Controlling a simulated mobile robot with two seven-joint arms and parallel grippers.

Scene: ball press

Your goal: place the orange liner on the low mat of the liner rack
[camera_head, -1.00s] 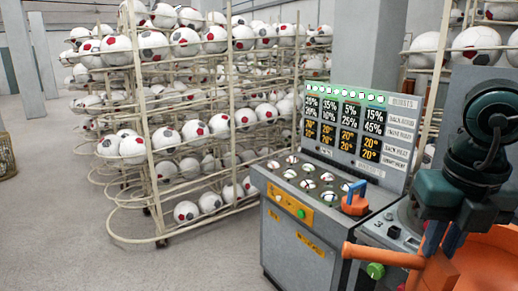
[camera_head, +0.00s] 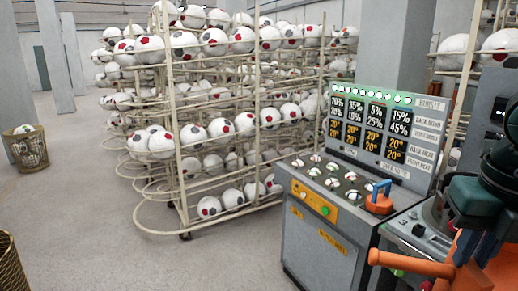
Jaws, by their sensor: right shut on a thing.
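My right gripper (camera_head: 478,248) is at the right edge, pointing down with dark blue fingers. It is shut on the orange liner (camera_head: 492,275), which is cut off by the lower right corner of the picture. An orange bar (camera_head: 412,264) sticks out to the left beside it, in front of the press console; I cannot tell how it joins the liner. My left gripper is out of view. I cannot make out the liner rack or its low mat in this view.
A grey console (camera_head: 325,240) with a number board (camera_head: 380,125) stands close on the right. An orange block with a blue loop (camera_head: 379,203) sits on it. A tall ball rack (camera_head: 187,190) fills the middle. Wire baskets (camera_head: 28,152) stand at the left. The floor (camera_head: 90,235) between is clear.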

